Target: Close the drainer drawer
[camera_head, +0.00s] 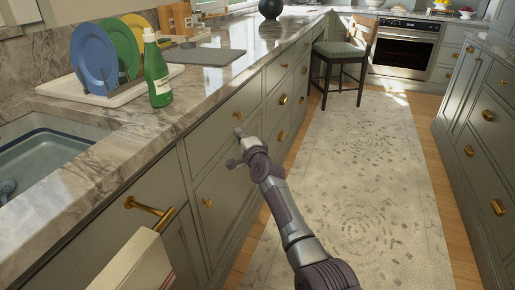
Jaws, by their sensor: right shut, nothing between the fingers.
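A dish drainer (105,92) holding colored plates stands on the marble counter at the upper left. Below the counter edge, to its right, is a grey-green drawer front (205,135) with a small brass knob (237,115). It looks about level with the fronts beside it; I cannot tell whether a small gap is left. My left gripper is not in view.
A green bottle (156,70) stands near the counter edge. A sink (45,150) lies at the left, and a towel (140,268) hangs from a brass bar at the lower left. A stool (342,62) stands farther back. The rug (360,170) aisle is clear.

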